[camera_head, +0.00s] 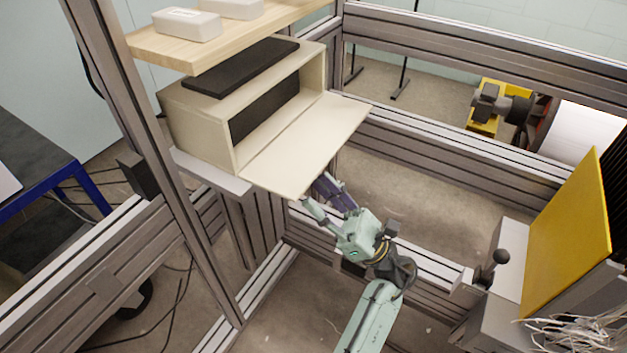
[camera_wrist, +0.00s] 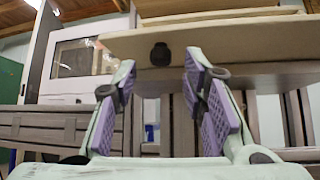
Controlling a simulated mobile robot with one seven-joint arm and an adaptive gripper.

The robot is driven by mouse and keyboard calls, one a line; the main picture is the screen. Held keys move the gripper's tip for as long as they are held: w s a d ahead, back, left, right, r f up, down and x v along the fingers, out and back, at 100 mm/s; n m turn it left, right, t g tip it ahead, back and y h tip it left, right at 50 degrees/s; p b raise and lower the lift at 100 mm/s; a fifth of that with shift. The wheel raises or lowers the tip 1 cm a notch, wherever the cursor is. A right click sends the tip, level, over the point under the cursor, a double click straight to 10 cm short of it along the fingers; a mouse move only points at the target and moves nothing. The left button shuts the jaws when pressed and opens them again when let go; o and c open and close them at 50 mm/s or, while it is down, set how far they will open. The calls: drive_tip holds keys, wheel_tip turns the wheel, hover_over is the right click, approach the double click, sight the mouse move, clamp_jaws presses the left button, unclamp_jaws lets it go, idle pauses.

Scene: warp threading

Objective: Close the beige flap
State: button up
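The beige flap (camera_head: 305,145) is folded down and open, lying about level out from the front of a beige box (camera_head: 200,130). In the wrist view the flap (camera_wrist: 225,42) spans the upper part of the picture, seen from below. A dark round knob (camera_wrist: 160,54) shows against its underside, between my fingers in the picture. My gripper (camera_head: 316,190) is just below the flap's near front edge. In the wrist view its purple-padded fingers (camera_wrist: 160,85) are apart with nothing between them. Whether a fingertip touches the flap is hidden.
A dark flat panel (camera_head: 243,68) lies on the box. A wooden shelf (camera_head: 215,38) with white blocks is above it. Metal frame rails (camera_head: 455,160) surround the space, and an upright post (camera_head: 150,150) stands left of the box. A yellow panel (camera_head: 568,225) is at the right.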

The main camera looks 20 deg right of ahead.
drive_tip(key=shift+x, duration=1.05)
clamp_jaws()
